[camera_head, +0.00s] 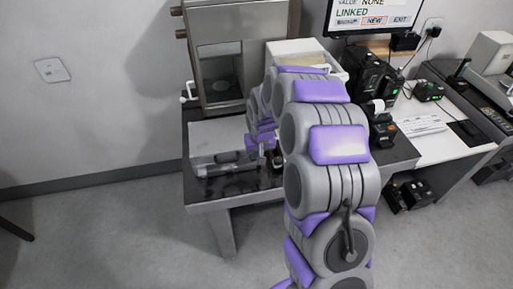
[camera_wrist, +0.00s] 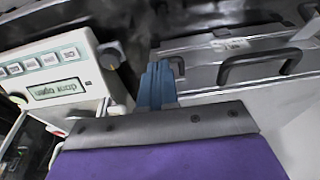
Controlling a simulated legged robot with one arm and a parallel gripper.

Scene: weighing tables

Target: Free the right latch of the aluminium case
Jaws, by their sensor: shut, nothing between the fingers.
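The grey aluminium case (camera_head: 218,135) lies on the left part of the dark table, left of my gripper in the head view. In the wrist view its front (camera_wrist: 215,72) shows beyond my fingers, with a black carrying handle (camera_wrist: 260,66). A small dark latch-like part (camera_wrist: 178,64) sits on the case right beside my fingertips; this view appears upside down, so it is on the case's right side. I cannot tell whether it is fastened or whether my fingers touch it. My gripper (camera_wrist: 157,73) is shut and empty, its blue fingers together. In the head view the fingertips are hidden.
A white instrument with a display (camera_wrist: 55,90) stands close to my gripper in the wrist view. A grey glass-fronted cabinet (camera_head: 220,65) stands behind the case. Black devices (camera_head: 370,80) and a printer crowd the table's right side. The table's front left edge (camera_head: 225,204) is clear.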

